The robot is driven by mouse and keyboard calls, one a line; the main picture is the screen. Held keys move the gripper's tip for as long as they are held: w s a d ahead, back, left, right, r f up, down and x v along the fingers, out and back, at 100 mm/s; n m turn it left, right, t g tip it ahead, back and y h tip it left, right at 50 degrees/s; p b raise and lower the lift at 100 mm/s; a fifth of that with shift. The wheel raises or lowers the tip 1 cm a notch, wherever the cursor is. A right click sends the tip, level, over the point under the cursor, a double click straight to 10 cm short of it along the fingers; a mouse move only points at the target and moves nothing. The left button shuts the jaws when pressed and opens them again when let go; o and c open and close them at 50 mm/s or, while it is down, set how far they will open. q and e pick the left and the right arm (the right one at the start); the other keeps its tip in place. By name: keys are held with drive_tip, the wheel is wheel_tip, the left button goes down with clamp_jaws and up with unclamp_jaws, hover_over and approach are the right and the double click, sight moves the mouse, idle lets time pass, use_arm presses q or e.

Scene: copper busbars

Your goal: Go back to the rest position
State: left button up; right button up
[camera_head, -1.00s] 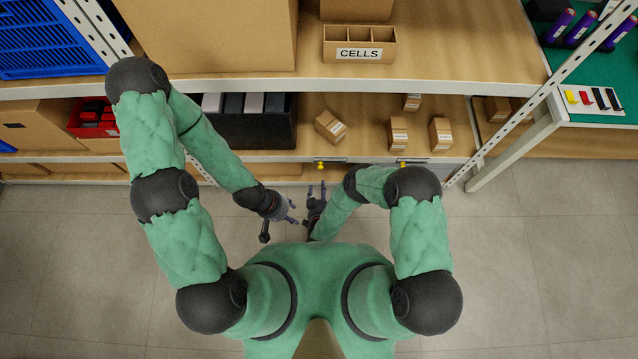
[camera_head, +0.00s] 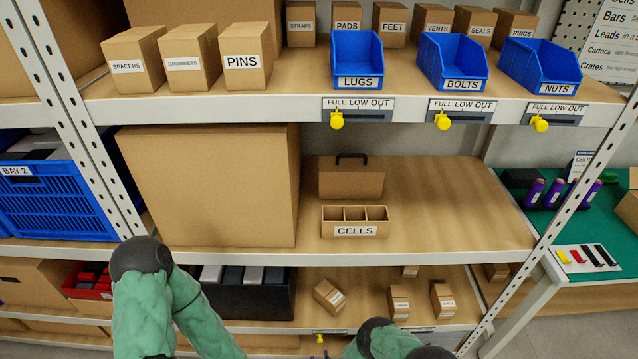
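My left arm comes in at the bottom left of the head view, with its dark elbow joint in front of the lower shelf. Part of my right arm shows at the bottom edge, right of the middle. Both grippers are below the picture, so their fingers cannot be seen. No held object shows.
A shelf rack holds blue bins for LUGS (camera_head: 357,62), BOLTS (camera_head: 452,62) and NUTS (camera_head: 541,66) on top. The CELLS box (camera_head: 355,222) and a large carton (camera_head: 215,190) stand on the middle shelf. A green-topped table (camera_head: 612,222) is at the right.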

drive_tip(key=s+d+r+m+g+y+p, duration=0.1)
drive_tip(key=s+d+r+g, duration=0.3)
drive_tip(key=s+r, duration=0.4)
drive_tip(key=s+d+r+m+g+y+p, duration=0.1)
drive_tip(key=s+d+r+g+p, duration=0.3)
drive_tip(key=r, duration=1.1)
drive_tip(key=s+d+g+y, duration=0.1)
drive_tip(key=s+g, duration=0.2)
drive_tip(key=s, duration=0.1)
drive_tip(key=shift+r+p, duration=0.2)
drive_tip(key=shift+p, duration=0.1)
idle(0.6)
